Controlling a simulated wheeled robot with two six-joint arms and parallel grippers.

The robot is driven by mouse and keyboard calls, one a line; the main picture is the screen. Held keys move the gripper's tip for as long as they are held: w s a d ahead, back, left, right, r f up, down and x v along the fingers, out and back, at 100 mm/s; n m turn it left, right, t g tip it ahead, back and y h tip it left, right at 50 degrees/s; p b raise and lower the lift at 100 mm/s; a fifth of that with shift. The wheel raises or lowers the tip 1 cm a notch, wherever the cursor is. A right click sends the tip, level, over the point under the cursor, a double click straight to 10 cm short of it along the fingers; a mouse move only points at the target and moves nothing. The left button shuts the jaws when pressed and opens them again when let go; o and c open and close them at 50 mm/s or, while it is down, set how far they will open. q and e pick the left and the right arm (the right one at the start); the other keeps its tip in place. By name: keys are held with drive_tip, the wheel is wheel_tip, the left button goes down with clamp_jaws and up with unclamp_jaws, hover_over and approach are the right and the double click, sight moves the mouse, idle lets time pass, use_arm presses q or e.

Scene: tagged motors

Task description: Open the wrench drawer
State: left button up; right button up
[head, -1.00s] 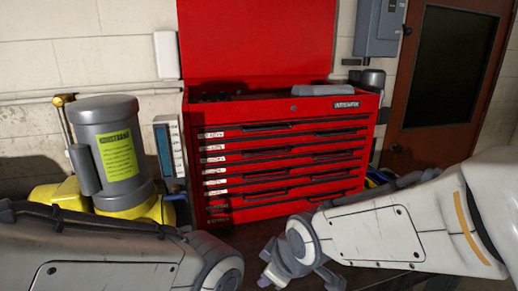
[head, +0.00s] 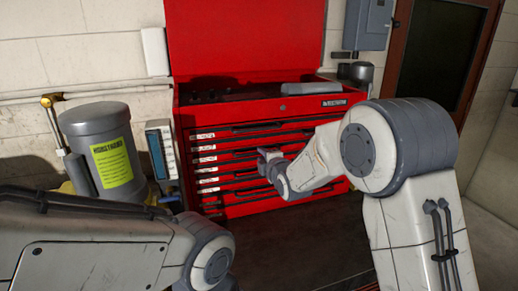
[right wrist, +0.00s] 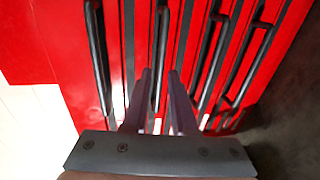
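The red tool chest (head: 350,112) stands against the wall with several drawers, each with a long black handle and a small white label at its left. The labels are too small to read, so I cannot tell which is the wrench drawer. All drawers look closed. My right gripper (head: 268,160) is in front of the middle drawers. In the right wrist view its two fingers (right wrist: 160,75) are apart, pointing at the drawer fronts, with one black handle (right wrist: 160,50) lined up between them. I cannot tell whether they touch it. My left gripper is out of view.
The chest's lid is up, with a grey object (head: 310,89) on the chest top. A grey motor (head: 105,150) with a yellow label stands left of the chest. A brown door (head: 440,60) is at the right. Dark floor in front of the chest is clear.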

drive_tip(key=shift+p+x, duration=0.55)
drive_tip(key=shift+x, duration=1.4)
clamp_jaws()
